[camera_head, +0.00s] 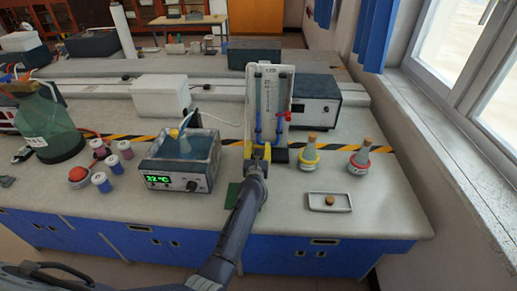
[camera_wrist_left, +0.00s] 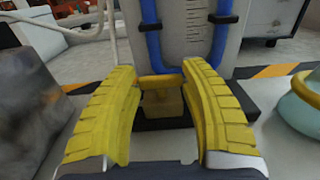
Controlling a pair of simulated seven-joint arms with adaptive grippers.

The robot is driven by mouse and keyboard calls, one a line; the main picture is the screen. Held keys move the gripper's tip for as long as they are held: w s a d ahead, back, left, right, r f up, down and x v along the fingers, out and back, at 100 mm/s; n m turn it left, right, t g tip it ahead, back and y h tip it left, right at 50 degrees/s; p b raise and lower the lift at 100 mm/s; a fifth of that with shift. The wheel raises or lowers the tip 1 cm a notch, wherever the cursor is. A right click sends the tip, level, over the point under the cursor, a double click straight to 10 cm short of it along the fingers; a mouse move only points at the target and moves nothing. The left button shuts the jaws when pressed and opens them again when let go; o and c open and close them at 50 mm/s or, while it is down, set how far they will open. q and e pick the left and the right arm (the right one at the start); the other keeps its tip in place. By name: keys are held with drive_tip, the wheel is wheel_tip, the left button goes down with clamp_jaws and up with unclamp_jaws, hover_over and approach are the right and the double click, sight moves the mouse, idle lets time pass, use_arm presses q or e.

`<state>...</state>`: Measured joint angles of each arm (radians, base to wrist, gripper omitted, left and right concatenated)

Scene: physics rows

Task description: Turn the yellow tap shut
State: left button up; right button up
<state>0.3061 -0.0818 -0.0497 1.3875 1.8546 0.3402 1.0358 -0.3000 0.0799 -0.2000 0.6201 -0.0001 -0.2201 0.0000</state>
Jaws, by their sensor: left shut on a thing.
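My left gripper (camera_head: 257,156) reaches in from the bottom of the head view to the foot of the glass-tube apparatus. In the left wrist view its two yellow fingers (camera_wrist_left: 163,105) stand on either side of the yellow tap (camera_wrist_left: 160,95) and are shut on it. The tap sits at the bottom of the apparatus, below the blue tubing (camera_wrist_left: 188,75). In the head view the gripper largely hides the tap. The white apparatus panel (camera_head: 270,85) stands upright with two blue-filled tubes. My right gripper is not in view.
A water bath (camera_head: 171,181) with a lit display stands left of the gripper. Two corked flasks, one with a yellow ring (camera_head: 309,158) and one with a red ring (camera_head: 359,162), stand right. A small tray (camera_head: 318,202) is in front of them. A red tap (camera_head: 284,115) is on the panel.

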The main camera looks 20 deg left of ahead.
use_arm(q)
drive_tip(key=shift+w+a+r+m+t+h, duration=0.15)
drive_tip(key=shift+m+h, duration=0.6)
drive_tip(key=shift+h, duration=0.45)
drive_tip(key=shift+a+r+m+t+h, duration=0.15)
drive_tip(key=shift+m+h, duration=0.6)
drive_tip(key=shift+h, duration=0.45)
drive_tip(key=shift+d+m+h, duration=0.1)
drive_tip(key=shift+m+h, duration=0.6)
drive_tip(key=shift+h, duration=0.4)
drive_tip(key=o, duration=1.2)
drive_tip(key=shift+f, duration=0.2)
drive_tip(key=shift+s+f, duration=0.15)
drive_tip(key=shift+s, duration=0.4)
drive_tip(key=s, duration=0.3)
drive_tip(key=s+a, duration=0.1)
drive_tip(key=s, duration=0.3)
drive_tip(key=s+a, duration=0.1)
drive_tip(key=s, duration=0.3)
